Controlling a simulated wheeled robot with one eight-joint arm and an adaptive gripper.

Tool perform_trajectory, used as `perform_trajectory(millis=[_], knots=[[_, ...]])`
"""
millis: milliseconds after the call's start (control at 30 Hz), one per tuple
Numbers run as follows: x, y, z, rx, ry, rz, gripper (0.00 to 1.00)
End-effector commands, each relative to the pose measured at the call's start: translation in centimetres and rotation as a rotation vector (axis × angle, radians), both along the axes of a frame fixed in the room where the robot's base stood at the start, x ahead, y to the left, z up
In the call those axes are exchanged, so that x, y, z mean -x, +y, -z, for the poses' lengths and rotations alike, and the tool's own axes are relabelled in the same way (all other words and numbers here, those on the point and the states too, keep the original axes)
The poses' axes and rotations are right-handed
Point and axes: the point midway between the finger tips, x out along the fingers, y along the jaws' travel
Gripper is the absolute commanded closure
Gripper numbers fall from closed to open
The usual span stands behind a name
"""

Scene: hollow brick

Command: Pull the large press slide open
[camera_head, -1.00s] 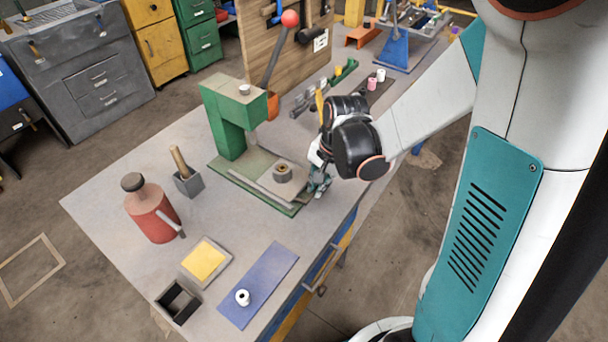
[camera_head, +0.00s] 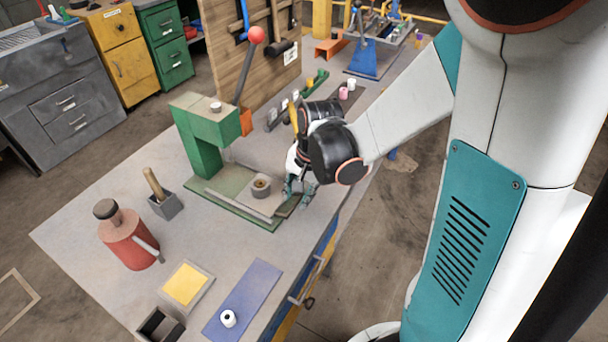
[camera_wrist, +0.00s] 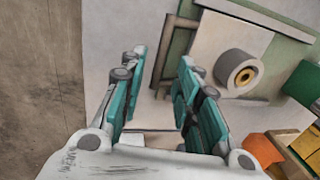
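The green press (camera_head: 205,122) stands on the bench with its red-balled lever raised. Its flat slide (camera_head: 236,190) lies low on the green base and carries a grey ring-shaped piece (camera_head: 261,186). The ring also shows in the wrist view (camera_wrist: 228,72). My gripper (camera_head: 300,192) is low at the slide's right end, near the bench's front edge. In the wrist view its teal fingers (camera_wrist: 160,75) are apart. A dark bar (camera_wrist: 176,48) at the slide's end shows beyond and between the fingertips, closer to the right finger. I cannot tell whether they touch it.
A red canister (camera_head: 130,240), a grey holder (camera_head: 166,206), a yellow-topped tray (camera_head: 185,285) and a blue mat (camera_head: 247,297) with a white roll (camera_head: 228,318) are on the near bench. A wooden tool board (camera_head: 235,45) stands behind. Open floor lies right of the bench.

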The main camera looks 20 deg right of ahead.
Motion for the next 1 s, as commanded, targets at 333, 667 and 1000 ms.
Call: perform_trajectory(millis=[333, 667, 1000], knots=[[1.0, -0.7, -5.6, 0.0, 0.0, 0.001, 0.7], [1.7, -1.1, -9.5, 0.0, 0.0, 0.0, 0.7], [1.9, -1.2, -10.1, 0.0, 0.0, 0.0, 0.7]])
